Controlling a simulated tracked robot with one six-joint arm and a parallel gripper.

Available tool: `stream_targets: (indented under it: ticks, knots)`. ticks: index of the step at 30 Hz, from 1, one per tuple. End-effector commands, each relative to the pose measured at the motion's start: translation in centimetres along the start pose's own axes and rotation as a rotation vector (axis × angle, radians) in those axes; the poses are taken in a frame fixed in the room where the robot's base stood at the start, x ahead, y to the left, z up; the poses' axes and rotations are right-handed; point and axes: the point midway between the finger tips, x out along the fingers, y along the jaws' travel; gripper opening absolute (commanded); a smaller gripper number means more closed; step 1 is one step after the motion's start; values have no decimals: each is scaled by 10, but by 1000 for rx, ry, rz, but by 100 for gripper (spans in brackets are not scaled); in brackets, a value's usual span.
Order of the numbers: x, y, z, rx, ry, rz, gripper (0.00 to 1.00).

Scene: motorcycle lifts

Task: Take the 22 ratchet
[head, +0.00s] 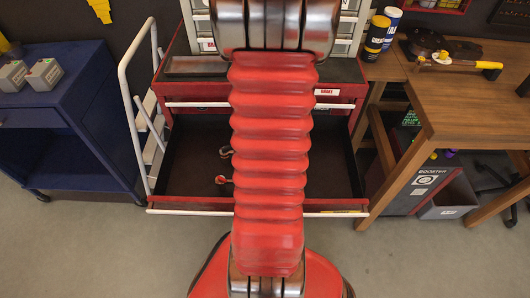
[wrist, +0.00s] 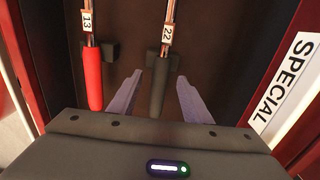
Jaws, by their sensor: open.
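The 22 ratchet (wrist: 157,92) lies in the open drawer in the wrist view, with a dark handle, a metal shaft and a white tag reading 22. My gripper (wrist: 158,88) is open, its two grey fingers on either side of the dark handle. I cannot tell whether they touch it; gaps show on both sides. A second ratchet (wrist: 94,80) with a red handle and a tag reading 13 lies to the left, outside the fingers. In the head view my red arm hides the gripper and most of the drawer's middle; small metal tool ends show at its left.
The open drawer (head: 190,190) belongs to a red tool cabinet (head: 345,92). A blue cart (head: 60,120) stands left, with a white ladder-like frame (head: 130,75) between. A wooden bench (head: 470,90) stands right.

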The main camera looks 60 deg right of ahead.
Motion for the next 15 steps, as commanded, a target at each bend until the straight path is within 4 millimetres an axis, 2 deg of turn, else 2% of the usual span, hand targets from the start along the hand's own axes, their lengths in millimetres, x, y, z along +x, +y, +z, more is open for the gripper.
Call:
stream_targets:
  ticks: [7,15]
  knots:
    - [0,0,0,0,0,0,45]
    - [0,0,0,0,0,0,26]
